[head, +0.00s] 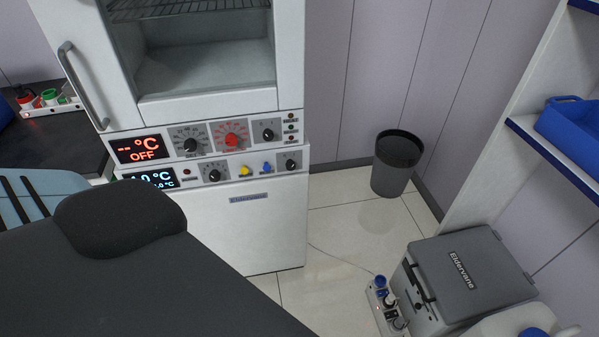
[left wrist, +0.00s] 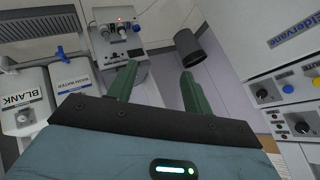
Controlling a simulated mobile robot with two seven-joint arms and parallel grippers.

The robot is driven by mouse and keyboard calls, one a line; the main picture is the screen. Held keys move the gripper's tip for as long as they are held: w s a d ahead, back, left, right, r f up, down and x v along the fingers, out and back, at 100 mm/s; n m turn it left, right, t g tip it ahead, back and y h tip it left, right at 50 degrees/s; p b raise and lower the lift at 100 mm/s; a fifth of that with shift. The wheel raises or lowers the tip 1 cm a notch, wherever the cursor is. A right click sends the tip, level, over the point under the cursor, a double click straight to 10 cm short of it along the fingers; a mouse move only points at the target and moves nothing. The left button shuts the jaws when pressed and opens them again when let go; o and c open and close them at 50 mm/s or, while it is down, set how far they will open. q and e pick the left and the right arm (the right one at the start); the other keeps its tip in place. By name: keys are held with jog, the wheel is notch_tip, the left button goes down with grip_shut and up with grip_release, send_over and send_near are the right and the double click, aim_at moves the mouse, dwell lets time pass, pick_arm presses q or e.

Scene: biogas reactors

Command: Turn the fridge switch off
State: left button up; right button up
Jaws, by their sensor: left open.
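The white lower unit (head: 270,222), seemingly the fridge, has a blue-lit display (head: 152,179), partly hidden by my left arm. Its panel holds a black dial (head: 214,175), a yellow knob (head: 245,170), a blue knob (head: 266,167) and a black rotary knob (head: 291,164) at the right end. I cannot read which knob is the switch. In the left wrist view the right-end black knob (left wrist: 262,96) and blue knob (left wrist: 287,88) lie right of my left gripper (left wrist: 160,70). It is open, empty and apart from the panel. My right gripper is out of view.
The upper unit's red display (head: 141,149) reads OFF; its dials sit directly above the fridge panel. A black bin (head: 397,161), a grey Eldervane box (head: 467,277) and a power strip (head: 386,304) stand on the floor at right. Floor before the fridge's right side is clear.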

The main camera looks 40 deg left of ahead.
pick_arm(q)
jog(key=w+a+m+t+y+b, duration=0.1)
jog(key=w+a+m+y+b, duration=0.3)
jog(key=w, duration=0.4)
jog(key=w+a+m+t+y+b, duration=0.1)
jog(key=w+a+m+b, duration=0.2)
jog(key=w+m, duration=0.45)
jog(key=w+a+r+m+y+b, duration=0.3)
jog(key=w+r+y, duration=0.1)
jog(key=w+r, duration=0.2)
jog(key=w+a+r+m+y+b, duration=0.3)
jog(key=w+a+r, duration=0.1)
jog(key=w, duration=0.4)
jog(key=shift+a+r+t+y, duration=0.2)
jog(key=shift+r+t+y, duration=0.2)
jog(key=shift+r, duration=0.45)
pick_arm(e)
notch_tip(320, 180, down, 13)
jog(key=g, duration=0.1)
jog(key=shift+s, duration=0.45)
pick_arm(q)
jog(key=shift+b, duration=0.3)
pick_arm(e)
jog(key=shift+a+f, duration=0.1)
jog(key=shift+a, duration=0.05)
